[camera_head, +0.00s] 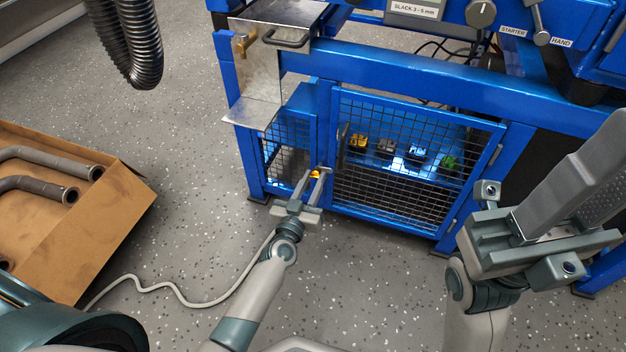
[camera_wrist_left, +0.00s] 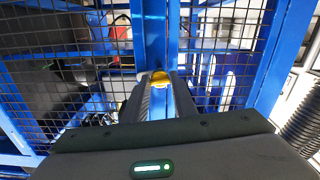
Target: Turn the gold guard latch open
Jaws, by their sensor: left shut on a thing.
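The gold latch (camera_head: 316,175) is a small yellow-gold piece on the blue post at the left edge of the mesh guard door (camera_head: 400,165). My left gripper (camera_head: 315,172) reaches up to it from below, its fingers shut on it. In the left wrist view the gold latch (camera_wrist_left: 160,77) shows between the two fingertips (camera_wrist_left: 160,80), against the blue post. The fingers hide part of it. The mesh door looks closed in its frame. My right gripper (camera_head: 600,165) is raised at the right, away from the door; its finger gap is unclear.
A metal cover with a handle (camera_head: 287,38) and a brass knob (camera_head: 243,42) sits above on the blue frame. A cardboard box (camera_head: 90,235) with pipes stands at the left. A pale cable (camera_head: 180,298) lies on the floor. A black hose (camera_head: 135,40) hangs at upper left.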

